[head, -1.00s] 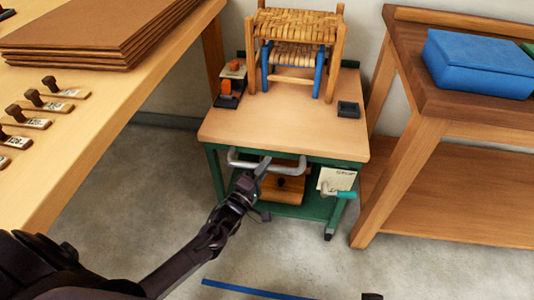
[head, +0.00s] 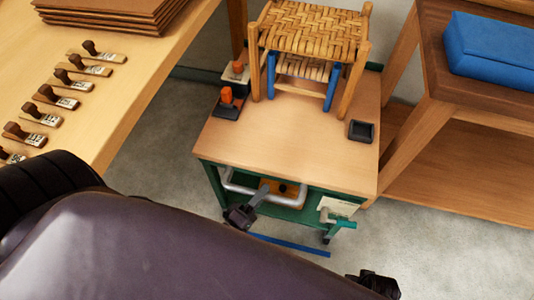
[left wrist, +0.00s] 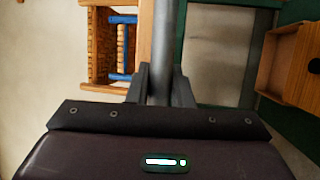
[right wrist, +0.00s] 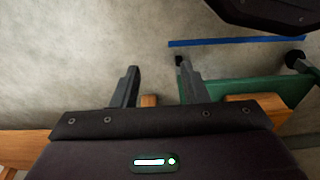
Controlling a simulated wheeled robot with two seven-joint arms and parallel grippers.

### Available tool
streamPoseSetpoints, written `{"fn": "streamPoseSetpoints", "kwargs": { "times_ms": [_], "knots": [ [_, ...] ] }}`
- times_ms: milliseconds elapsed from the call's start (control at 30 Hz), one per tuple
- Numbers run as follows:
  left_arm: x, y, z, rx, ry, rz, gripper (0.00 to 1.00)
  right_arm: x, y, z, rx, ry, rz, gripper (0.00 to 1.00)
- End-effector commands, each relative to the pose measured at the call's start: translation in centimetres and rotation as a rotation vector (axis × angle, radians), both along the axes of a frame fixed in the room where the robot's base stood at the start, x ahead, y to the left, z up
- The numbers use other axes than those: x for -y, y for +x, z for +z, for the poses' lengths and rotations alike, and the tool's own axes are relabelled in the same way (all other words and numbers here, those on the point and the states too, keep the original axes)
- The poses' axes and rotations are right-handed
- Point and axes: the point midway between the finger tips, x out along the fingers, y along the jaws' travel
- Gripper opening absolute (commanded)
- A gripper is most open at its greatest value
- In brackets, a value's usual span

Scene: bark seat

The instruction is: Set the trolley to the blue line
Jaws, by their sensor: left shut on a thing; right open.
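The trolley (head: 290,150) has a wooden top and a green frame, with a grey bar handle (head: 292,201) at its front. My left gripper (head: 258,197) is shut on this handle; in the left wrist view its fingers (left wrist: 161,85) close around the grey bar. The blue line (head: 290,245) lies on the floor at the trolley's front, close to a front caster; my left arm hides its left part. In the right wrist view the line (right wrist: 235,41) runs just beyond the casters. My right gripper (right wrist: 160,88) is open and empty, low by the trolley.
A workbench (head: 135,105) with stamps is at left. A wooden table (head: 460,115) with a blue box (head: 490,45) is close at right.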

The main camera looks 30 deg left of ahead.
Motion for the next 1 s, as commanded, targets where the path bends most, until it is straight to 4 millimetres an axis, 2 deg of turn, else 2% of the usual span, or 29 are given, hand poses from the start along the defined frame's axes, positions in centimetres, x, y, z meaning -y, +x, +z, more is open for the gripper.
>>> {"fn": "streamPoseSetpoints", "kwargs": {
  "times_ms": [100, 300, 733, 767, 800, 900, 1000],
  "knots": [
    [0.3, -1.6, 0.1, -0.003, 0.0, 0.0, 0.0, 0.3, -0.4, -1.1, 0.004, -0.002, -0.007, 0.4],
    [0.6, -3.0, 0.0, -0.002, 0.0, 0.0, 0.0, 0.6, -0.7, -2.2, 0.009, -0.005, -0.011, 0.4],
    [0.7, -3.3, -0.1, 0.0, 0.001, 0.0, 0.0, 0.7, -0.8, -2.5, 0.01, -0.005, -0.012, 0.4],
    [0.7, -3.3, -0.1, -0.001, 0.001, 0.0, 0.21, 0.7, -0.8, -2.5, 0.01, -0.005, -0.012, 0.4],
    [0.7, -3.3, -0.1, -0.001, 0.001, 0.0, 0.26, 0.7, -0.9, -2.5, 0.01, -0.005, -0.011, 0.4],
    [0.7, -3.3, 0.0, 0.0, 0.001, 0.0, 0.39, 0.7, -0.9, -2.5, 0.01, -0.005, -0.011, 0.4],
    [0.7, -3.3, 0.0, 0.001, 0.001, 0.0, 0.41, 0.7, -0.9, -2.5, 0.009, -0.006, -0.011, 0.4]
  ]
}}
